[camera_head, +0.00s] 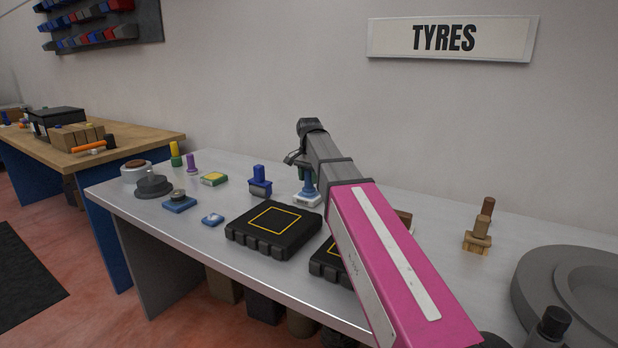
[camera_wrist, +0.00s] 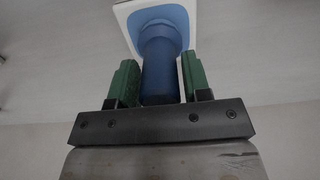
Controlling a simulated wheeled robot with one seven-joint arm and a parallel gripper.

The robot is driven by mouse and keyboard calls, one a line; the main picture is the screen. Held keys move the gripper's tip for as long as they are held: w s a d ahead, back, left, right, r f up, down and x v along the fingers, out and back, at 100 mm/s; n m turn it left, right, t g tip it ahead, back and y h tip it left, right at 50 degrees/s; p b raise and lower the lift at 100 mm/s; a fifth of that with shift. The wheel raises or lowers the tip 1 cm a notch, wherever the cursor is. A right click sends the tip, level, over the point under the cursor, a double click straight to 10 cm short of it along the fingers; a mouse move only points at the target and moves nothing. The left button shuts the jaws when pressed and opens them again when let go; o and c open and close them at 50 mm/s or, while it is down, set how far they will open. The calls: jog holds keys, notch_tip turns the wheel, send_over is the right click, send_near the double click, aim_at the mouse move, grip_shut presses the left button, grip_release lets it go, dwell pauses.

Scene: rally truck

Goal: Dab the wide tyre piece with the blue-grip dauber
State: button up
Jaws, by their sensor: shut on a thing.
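My gripper (camera_head: 304,170) is shut on the blue-grip dauber (camera_head: 306,187), near the back middle of the metal table. In the wrist view the blue grip (camera_wrist: 158,72) sits between the green finger pads of my gripper (camera_wrist: 160,65). Beyond it is a flared light-blue part and a white square base (camera_wrist: 124,12). Whether the dauber touches the table I cannot tell. A black tyre piece (camera_head: 250,235) with a yellow square outline lies at the table's front. A second black tyre piece (camera_head: 325,262) is partly hidden by my arm, so which is wider is unclear.
A blue-handled stamp (camera_head: 260,181) stands just left of the dauber. Several small pads, pots and handled tools, including a grey one (camera_head: 153,187), are at the left. A wooden stamp (camera_head: 478,240) and a large grey wheel (camera_head: 540,275) are at the right.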

dwell(0.4)
jog(key=shift+r, duration=3.45)
jog(key=shift+s, duration=0.1)
